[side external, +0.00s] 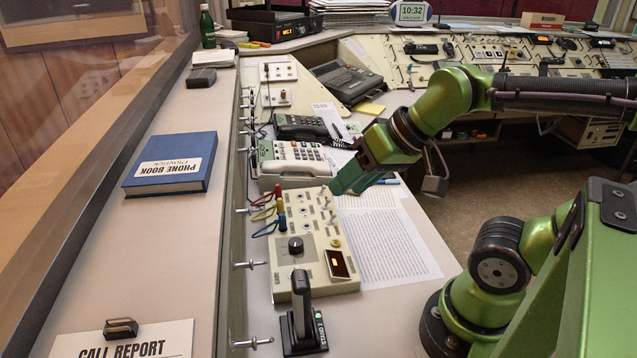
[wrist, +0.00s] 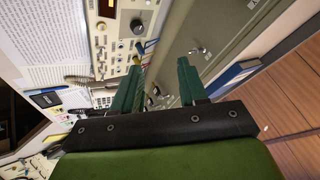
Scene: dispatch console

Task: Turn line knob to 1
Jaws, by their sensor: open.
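A black round knob (side external: 296,245) stands on a cream switch panel (side external: 315,281) at the desk edge. It also shows near the top of the wrist view (wrist: 138,25). Its pointer and the numbers around it are too small to read. A small amber display (side external: 338,264) sits to the right of the knob; its digit is not legible. My gripper (side external: 345,184) has green fingers and hangs over the panel's far right end, apart from the knob. In the wrist view my gripper (wrist: 160,70) is open and nothing shows between its fingers.
Printed sheets (side external: 385,243) lie to the right. A blue phone book (side external: 172,164) lies on the left ledge.

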